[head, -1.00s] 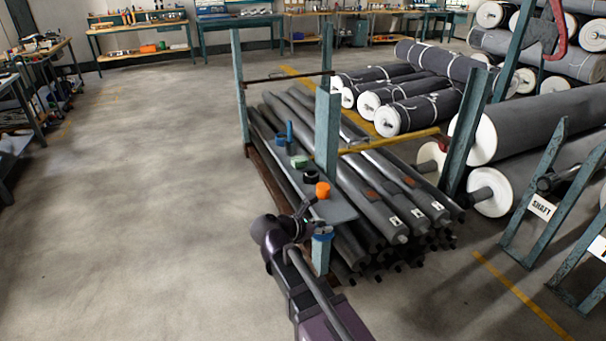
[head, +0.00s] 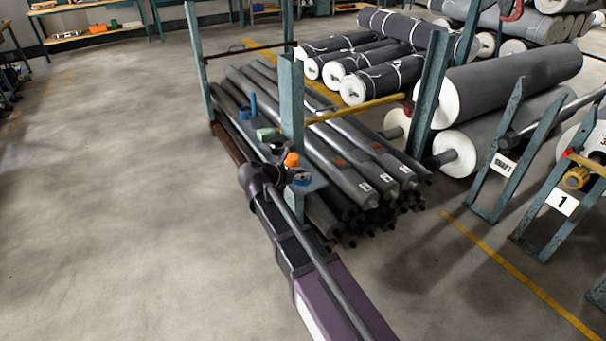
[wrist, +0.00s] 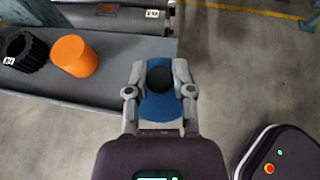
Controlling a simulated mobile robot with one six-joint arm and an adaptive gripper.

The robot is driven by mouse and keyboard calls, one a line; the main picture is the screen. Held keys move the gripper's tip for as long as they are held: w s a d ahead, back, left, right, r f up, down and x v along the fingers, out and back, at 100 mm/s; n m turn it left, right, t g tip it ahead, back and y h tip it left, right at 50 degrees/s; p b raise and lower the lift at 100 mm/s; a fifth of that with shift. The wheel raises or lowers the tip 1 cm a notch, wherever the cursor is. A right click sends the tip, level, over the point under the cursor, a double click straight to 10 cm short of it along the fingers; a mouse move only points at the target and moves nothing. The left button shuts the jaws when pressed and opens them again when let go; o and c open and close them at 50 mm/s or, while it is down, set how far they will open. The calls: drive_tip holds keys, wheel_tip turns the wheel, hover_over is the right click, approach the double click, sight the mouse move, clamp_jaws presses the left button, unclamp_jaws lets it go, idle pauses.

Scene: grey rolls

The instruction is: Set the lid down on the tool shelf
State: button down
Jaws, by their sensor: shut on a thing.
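My gripper (wrist: 160,82) is shut on the black knob of the blue round lid (wrist: 160,107). In the head view the lid (head: 302,181) shows small beside the orange cylinder, partly hidden by my arm. The tool shelf (wrist: 112,78) is a grey board on the side of the rack; its near end (head: 319,184) shows in the head view. In the wrist view the lid overlaps the shelf's right end edge, with bare floor to its right. I cannot tell the gap between lid and shelf.
On the shelf stand an orange cylinder (wrist: 74,56), a black ribbed ring (wrist: 25,50), a green block (head: 265,134) and a blue item (head: 252,105). A teal post (head: 291,105) rises beside the shelf. Dark shafts (head: 355,175) lie behind it. Floor at left is clear.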

drive_tip(key=w, duration=0.5)
drive_tip(key=shift+w+d+f, duration=0.1)
drive_tip(key=shift+d+f, duration=0.15)
drive_tip(key=shift+d, duration=0.15)
drive_tip(key=shift+f+b, duration=0.15)
drive_tip(key=shift+b, duration=0.15)
drive_tip(key=shift+f+b, duration=1.65)
drive_tip(key=shift+f, duration=0.1)
drive_tip(key=shift+c, duration=2.4)
unclamp_jaws()
drive_tip(key=shift+r, duration=0.2)
